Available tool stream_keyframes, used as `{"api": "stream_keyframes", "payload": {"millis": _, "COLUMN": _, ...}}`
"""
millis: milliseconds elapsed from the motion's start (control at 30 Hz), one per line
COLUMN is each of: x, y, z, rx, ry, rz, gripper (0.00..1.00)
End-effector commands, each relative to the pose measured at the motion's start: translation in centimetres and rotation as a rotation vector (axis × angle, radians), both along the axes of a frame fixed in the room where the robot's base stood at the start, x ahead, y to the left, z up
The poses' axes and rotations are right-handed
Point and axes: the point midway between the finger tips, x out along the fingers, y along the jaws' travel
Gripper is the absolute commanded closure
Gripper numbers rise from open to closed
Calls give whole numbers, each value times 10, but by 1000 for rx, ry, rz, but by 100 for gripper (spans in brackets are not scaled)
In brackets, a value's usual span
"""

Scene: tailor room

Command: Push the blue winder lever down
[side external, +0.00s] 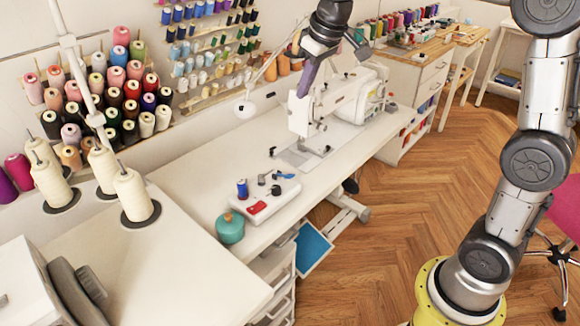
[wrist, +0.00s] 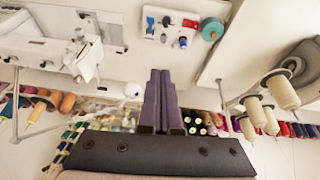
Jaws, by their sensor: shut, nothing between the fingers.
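The bobbin winder is a low white box (side external: 267,203) on the near part of the white sewing table. Its small blue lever (side external: 284,175) is at the box's far right end, beside dark posts. In the wrist view the blue lever (wrist: 150,24) shows near the top, beyond my fingertips. A blue thread spool (side external: 242,188) and a red switch (side external: 257,207) are at the box's left. My gripper (side external: 302,94) has purple fingers, shut and empty, held high above the table and apart from the winder. The fingers also show in the wrist view (wrist: 160,71).
A white sewing machine (side external: 345,95) stands beyond the winder. A teal round pot (side external: 230,228) sits left of it. Cream thread cones (side external: 131,194) stand on the nearer table. Racks of spools line the wall. The tabletop between winder and machine is mostly clear.

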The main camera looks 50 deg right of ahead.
Motion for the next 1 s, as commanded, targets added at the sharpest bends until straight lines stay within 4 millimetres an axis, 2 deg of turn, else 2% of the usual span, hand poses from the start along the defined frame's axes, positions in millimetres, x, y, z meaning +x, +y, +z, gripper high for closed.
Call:
{"api": "stream_keyframes", "payload": {"millis": 33, "x": 16, "y": -5, "z": -13, "rx": 1, "ry": 24, "rz": -5, "gripper": 100}}
{"api": "stream_keyframes", "payload": {"millis": 100, "x": 34, "y": -11, "z": -30, "rx": 5, "ry": 52, "rz": -11, "gripper": 100}}
{"api": "stream_keyframes", "payload": {"millis": 233, "x": 63, "y": -22, "z": -65, "rx": 12, "ry": 106, "rz": -24, "gripper": 100}}
{"api": "stream_keyframes", "payload": {"millis": 400, "x": 83, "y": -34, "z": -110, "rx": 21, "ry": 173, "rz": -42, "gripper": 100}}
{"api": "stream_keyframes", "payload": {"millis": 500, "x": 84, "y": -38, "z": -131, "rx": 26, "ry": 209, "rz": -49, "gripper": 100}}
{"api": "stream_keyframes", "payload": {"millis": 667, "x": 83, "y": -41, "z": -146, "rx": 31, "ry": 239, "rz": -57, "gripper": 100}}
{"api": "stream_keyframes", "payload": {"millis": 1000, "x": 82, "y": -42, "z": -147, "rx": 31, "ry": 241, "rz": -58, "gripper": 100}}
